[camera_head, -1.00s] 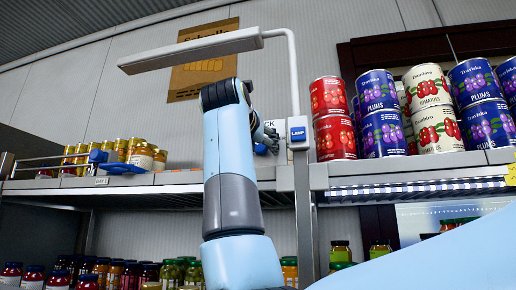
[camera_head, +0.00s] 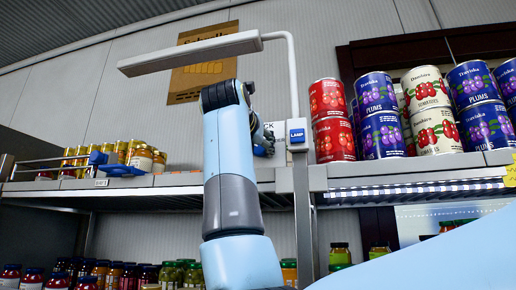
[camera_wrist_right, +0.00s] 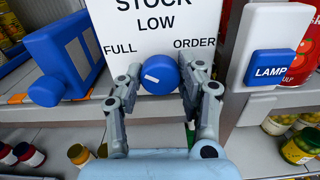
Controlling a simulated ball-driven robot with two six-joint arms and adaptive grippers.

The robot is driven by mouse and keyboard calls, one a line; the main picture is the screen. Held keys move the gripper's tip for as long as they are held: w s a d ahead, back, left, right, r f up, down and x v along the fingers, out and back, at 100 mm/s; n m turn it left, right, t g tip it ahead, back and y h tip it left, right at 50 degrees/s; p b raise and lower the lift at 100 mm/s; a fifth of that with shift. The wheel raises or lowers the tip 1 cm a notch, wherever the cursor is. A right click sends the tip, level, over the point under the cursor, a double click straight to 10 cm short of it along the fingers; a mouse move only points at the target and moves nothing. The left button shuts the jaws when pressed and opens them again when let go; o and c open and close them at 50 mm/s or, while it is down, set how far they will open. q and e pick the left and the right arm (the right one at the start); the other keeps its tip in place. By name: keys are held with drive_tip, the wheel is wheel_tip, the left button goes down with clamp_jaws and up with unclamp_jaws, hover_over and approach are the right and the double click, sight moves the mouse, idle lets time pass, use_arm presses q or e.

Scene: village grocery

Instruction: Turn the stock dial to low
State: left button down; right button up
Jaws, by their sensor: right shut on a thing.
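The stock dial (camera_wrist_right: 160,75) is a round blue knob on a white panel (camera_wrist_right: 125,28) marked STOCK, with FULL at left, LOW at top and ORDER at right. A short white mark on the knob lies left of its centre, on the FULL side. My right gripper (camera_wrist_right: 158,82) is shut on the dial, one finger on each side. In the head view the right gripper (camera_head: 264,140) is at the panel, which my arm mostly hides. My left gripper is not in view.
A blue LAMP switch (camera_head: 297,135) is close to the right of the dial. A blue device (camera_wrist_right: 65,58) stands left of the panel. Cans (camera_head: 332,120) fill the shelf at right; a white lamp bar (camera_head: 190,53) hangs above, and jars stand below.

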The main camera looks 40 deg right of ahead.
drive_tip(key=m+b, duration=0.2)
drive_tip(key=shift+f+m, duration=0.15)
drive_tip(key=shift+m, duration=0.25)
drive_tip(key=m+b, duration=0.1)
drive_tip(key=m, duration=0.1)
drive_tip(key=shift+m, duration=0.4)
drive_tip(key=m+b, duration=0.1)
drive_tip(key=m, duration=0.2)
drive_tip(key=shift+b, duration=0.4)
drive_tip(key=shift+m+b, duration=0.4)
drive_tip(key=shift+m, duration=1)
drive_tip(key=o, duration=1.1)
drive_tip(key=shift+o, duration=0.3)
